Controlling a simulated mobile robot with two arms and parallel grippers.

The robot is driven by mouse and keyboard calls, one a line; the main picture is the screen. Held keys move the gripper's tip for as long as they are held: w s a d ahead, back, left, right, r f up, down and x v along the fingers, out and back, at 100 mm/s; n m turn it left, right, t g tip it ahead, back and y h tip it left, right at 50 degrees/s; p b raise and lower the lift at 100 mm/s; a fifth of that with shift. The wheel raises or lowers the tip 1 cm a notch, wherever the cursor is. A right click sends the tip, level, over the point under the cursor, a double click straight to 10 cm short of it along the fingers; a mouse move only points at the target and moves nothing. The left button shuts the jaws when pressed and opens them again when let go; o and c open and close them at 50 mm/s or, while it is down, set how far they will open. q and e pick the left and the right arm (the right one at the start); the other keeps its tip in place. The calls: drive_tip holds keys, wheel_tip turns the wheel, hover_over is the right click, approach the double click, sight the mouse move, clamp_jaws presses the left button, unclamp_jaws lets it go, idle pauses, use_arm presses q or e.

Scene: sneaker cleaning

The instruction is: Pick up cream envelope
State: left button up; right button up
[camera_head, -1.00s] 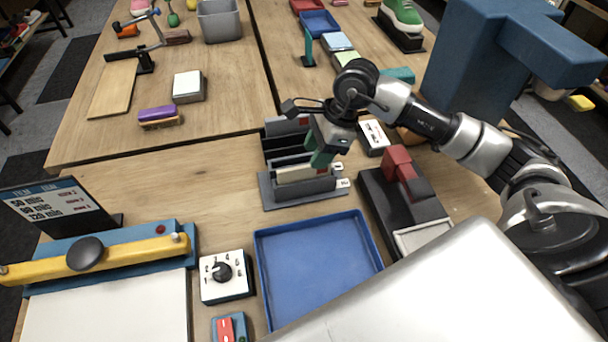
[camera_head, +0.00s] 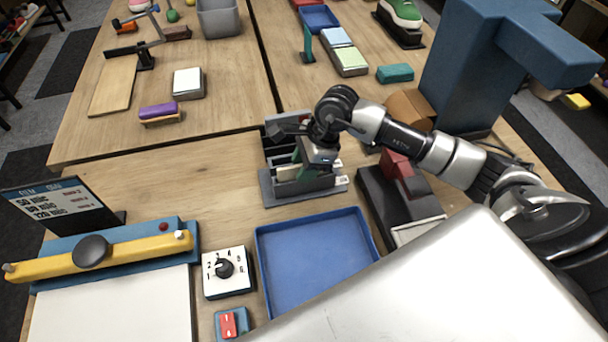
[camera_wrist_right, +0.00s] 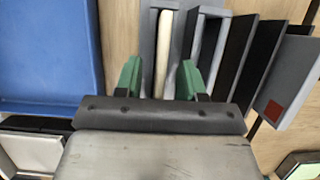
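The cream envelope (camera_head: 287,173) stands upright on edge in a slot of the grey sorter (camera_head: 265,188) in the head view. In the wrist view it shows as a thin cream strip (camera_wrist_right: 178,50) between grey slot walls. My right gripper (camera_head: 308,162) is over the sorter, pointing down, and partly hides the envelope in the head view. In the wrist view its two green fingers (camera_wrist_right: 160,80) are apart, with the envelope's near end between them, closer to the right finger. My left gripper is not in view.
A blue tray (camera_head: 312,262) lies in front of the sorter. A dark stamp-like device with a red handle (camera_head: 396,168) stands to the right. A dial box (camera_head: 227,270) and a yellow-armed press (camera_head: 100,252) are at the left. The table left of the sorter is clear.

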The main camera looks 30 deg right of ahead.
drive_tip(key=shift+f+b, duration=0.25)
drive_tip(key=shift+b, duration=0.1)
idle(0.4)
clamp_jaws()
